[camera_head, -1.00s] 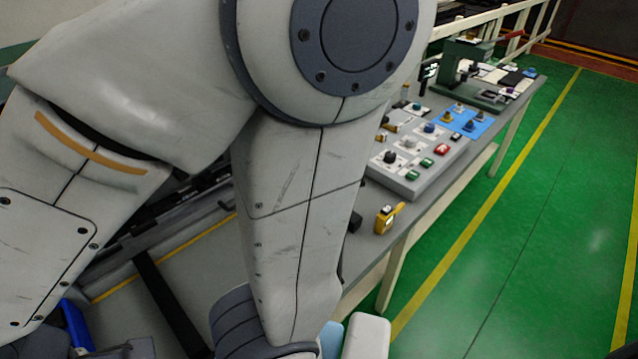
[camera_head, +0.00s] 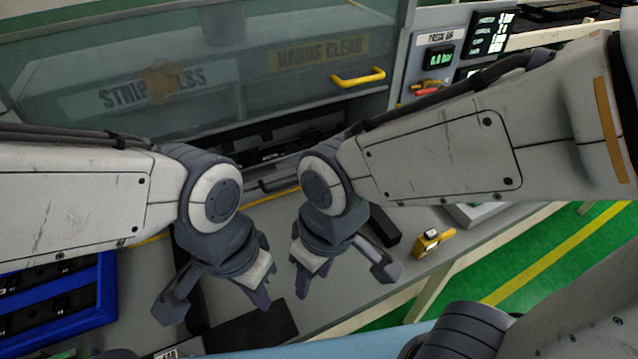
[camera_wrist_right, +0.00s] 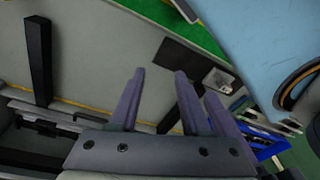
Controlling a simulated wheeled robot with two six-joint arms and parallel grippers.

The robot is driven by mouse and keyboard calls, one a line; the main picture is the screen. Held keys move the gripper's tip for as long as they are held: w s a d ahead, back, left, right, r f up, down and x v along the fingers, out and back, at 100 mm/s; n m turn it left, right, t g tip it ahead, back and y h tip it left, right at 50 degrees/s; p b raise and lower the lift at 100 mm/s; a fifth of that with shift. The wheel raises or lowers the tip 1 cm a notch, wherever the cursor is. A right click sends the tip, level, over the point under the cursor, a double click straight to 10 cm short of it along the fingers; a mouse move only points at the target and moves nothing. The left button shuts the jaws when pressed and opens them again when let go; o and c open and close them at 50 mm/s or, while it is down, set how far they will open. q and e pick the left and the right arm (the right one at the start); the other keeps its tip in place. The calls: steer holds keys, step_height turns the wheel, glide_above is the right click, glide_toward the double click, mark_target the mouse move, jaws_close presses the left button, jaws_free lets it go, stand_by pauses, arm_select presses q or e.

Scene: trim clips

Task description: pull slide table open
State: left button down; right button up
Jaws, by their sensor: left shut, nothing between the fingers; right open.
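The press opening (camera_head: 265,150) is a dark slot under the glass guard in the head view. A grey bar (camera_head: 275,184) at its lower front edge looks like the slide table's handle; my wrists partly frame it, and I cannot tell how far out the table is. My left gripper (camera_head: 263,298) is shut and empty above the bench, in front of the slot. My right gripper (camera_head: 312,286) is open and empty just right of it, pointing down. Its fingers also show in the right wrist view (camera_wrist_right: 158,80), over bare bench with nothing between them.
The guard (camera_head: 200,75) has a yellow handle (camera_head: 358,78). A blue tray (camera_head: 55,300) lies left. A black pad (camera_head: 255,328) lies near the front. A black block (camera_head: 380,228) and a yellow gauge (camera_head: 432,242) lie right. The grey bench (camera_head: 340,290) between is mostly clear.

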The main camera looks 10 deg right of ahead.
steer(key=w+a+f+n+t+y+b, duration=0.1)
steer(key=w+a+f+n+t, duration=0.1)
steer(key=w+f, duration=0.3)
steer(key=w+a+f+n+t+b, duration=0.1)
steer(key=w+a+f+n+t, duration=0.1)
steer(key=w, duration=0.5)
steer(key=n+t+y+b, duration=0.2)
steer(key=n+t+b, duration=0.2)
steer(key=n+t, duration=0.45)
glide_toward(288, 186)
steer(key=shift+s+a+f, duration=0.3)
steer(key=shift+a+f, duration=0.4)
steer(key=shift+f, duration=0.15)
steer(key=shift+w+d+f+n+t, duration=0.1)
steer(key=shift+w+d+n+t, duration=0.1)
steer(key=shift+d+n+t, duration=0.45)
steer(key=shift+w+a, duration=0.2)
steer(key=shift+w, duration=0.2)
steer(key=x, duration=0.3)
steer(key=p+x, duration=0.1)
steer(key=x, duration=0.2)
steer(key=p+x, duration=0.1)
steer(key=x, duration=0.2)
steer(key=shift+w+a+r, duration=0.15)
steer(key=shift+w+r, duration=0.05)
steer(key=shift+w, duration=0.1)
jaws_close()
